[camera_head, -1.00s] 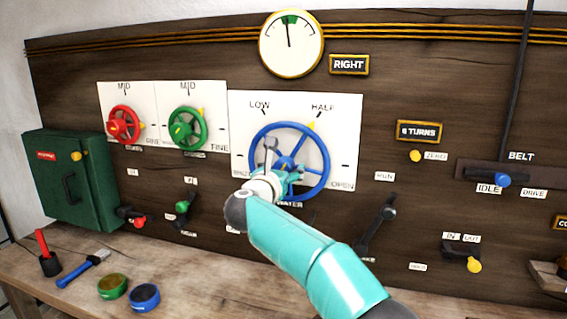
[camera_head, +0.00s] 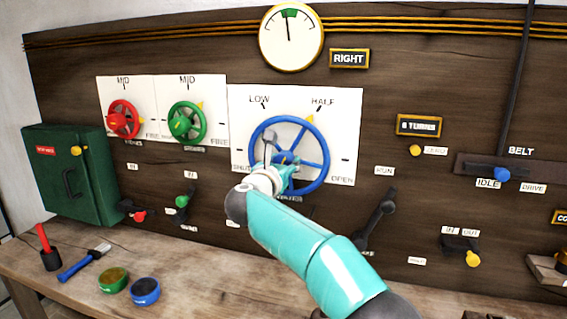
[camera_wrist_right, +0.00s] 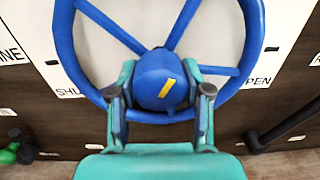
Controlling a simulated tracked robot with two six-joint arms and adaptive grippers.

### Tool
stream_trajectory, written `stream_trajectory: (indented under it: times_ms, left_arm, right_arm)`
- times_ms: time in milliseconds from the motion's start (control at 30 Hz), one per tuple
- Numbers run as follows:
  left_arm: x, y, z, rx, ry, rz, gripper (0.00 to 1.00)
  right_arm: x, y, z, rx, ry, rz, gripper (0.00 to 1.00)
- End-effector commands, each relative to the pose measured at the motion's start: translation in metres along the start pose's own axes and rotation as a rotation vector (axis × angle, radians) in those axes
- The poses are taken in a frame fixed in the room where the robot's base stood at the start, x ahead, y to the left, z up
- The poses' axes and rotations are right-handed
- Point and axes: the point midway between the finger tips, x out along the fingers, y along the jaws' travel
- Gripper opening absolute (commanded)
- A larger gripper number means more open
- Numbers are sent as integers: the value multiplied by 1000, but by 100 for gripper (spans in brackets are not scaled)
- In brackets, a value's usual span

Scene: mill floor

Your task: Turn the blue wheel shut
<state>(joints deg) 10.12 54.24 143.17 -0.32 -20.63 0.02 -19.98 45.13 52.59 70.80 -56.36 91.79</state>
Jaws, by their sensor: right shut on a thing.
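The blue wheel (camera_head: 289,120) is on a white plate marked LOW, HALF and OPEN. A yellow pointer (camera_head: 310,119) shows at its upper right rim, below HALF. In the right wrist view the wheel (camera_wrist_right: 65,40) fills the top, with a yellow stripe on its hub (camera_wrist_right: 162,80). My right gripper (camera_wrist_right: 160,100) is shut on the hub, one finger on each side. In the head view this gripper (camera_head: 285,172) covers part of the hub and lower left spokes. My left gripper is not in view.
A red wheel (camera_head: 123,119) and a green wheel (camera_head: 186,122) are at the left. A round gauge (camera_head: 291,38) is above, its needle near the green band. Below the plate is a dark lever (camera_head: 375,220). A brush (camera_head: 84,262) and tins (camera_head: 145,291) lie on the bench.

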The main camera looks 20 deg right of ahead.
Motion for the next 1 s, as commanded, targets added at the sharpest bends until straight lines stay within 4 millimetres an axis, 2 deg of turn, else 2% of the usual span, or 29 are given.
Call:
stream_trajectory:
  times_ms: [367, 1000]
  left_arm:
    - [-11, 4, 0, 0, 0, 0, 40]
    - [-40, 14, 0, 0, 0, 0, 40]
  right_arm:
    - [0, 2, 2, -226, -4, 4, 14]
    - [-1, 2, 3, -831, -15, 5, 14]
